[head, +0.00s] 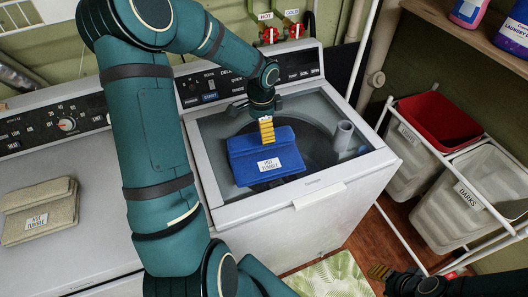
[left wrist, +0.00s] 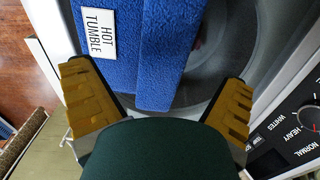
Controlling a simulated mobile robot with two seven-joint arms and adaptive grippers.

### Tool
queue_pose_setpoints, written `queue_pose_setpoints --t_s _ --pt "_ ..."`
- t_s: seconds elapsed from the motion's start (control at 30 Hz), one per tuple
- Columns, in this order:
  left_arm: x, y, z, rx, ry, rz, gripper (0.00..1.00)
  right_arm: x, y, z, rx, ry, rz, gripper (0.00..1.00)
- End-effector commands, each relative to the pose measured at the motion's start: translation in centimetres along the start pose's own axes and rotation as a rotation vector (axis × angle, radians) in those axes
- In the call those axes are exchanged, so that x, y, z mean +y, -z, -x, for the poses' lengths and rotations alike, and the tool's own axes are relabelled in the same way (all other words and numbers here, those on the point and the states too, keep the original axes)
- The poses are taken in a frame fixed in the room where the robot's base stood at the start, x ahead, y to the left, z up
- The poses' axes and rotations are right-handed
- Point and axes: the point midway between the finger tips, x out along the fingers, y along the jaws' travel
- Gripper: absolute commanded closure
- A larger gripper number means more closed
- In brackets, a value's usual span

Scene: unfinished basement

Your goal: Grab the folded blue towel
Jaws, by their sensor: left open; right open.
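The folded blue towel (head: 250,166) lies at the open top of the washer (head: 330,180), with a white "HOT TUMBLE" label on it. It also fills the upper middle of the left wrist view (left wrist: 160,50). My left gripper (head: 267,130) is over the towel's far edge, pointing down. In the left wrist view my left gripper (left wrist: 155,80) is open, its two yellow fingers spread wide with the towel beyond and between them. Whether a finger touches the cloth I cannot tell. My right gripper (head: 380,272) is open and empty at the lower right, away from the towel.
A beige folded cloth (head: 40,210) with a similar label lies on the left machine. A white post and a rack with a red bin (head: 440,118) and a "DARKS" bin (head: 470,195) stand at right. A green patterned mat (head: 335,278) is on the floor. The washer's control panel is behind.

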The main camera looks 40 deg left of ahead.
Motion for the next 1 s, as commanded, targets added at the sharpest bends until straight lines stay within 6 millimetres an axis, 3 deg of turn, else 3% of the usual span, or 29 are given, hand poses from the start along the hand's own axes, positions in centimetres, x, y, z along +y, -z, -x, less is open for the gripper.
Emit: queue_pose_setpoints --t_s 0.23,0.5,0.83,0.87,1.0 --pt "-0.1 0.0 -1.8 0.0 -0.002 0.0 0.01 0.0 0.0 -0.1 0.0 0.0 0.0 0.53" --pt "-0.5 0.0 -5.5 0.0 -0.002 -0.001 0.01 0.1 0.0 -0.2 0.0 0.0 0.0 0.53" --pt "-0.6 0.0 -6.1 0.0 0.0 0.001 0.01 0.1 0.0 -0.2 0.0 -0.001 0.0 0.53" --pt "-0.6 0.0 -6.1 0.001 0.0 0.001 0.08 0.1 0.0 -0.2 0.0 -0.001 0.0 0.53" --pt "-0.6 0.0 -6.1 0.001 0.0 0.0 0.57 0.1 0.0 -0.2 0.0 -0.001 0.0 0.53"
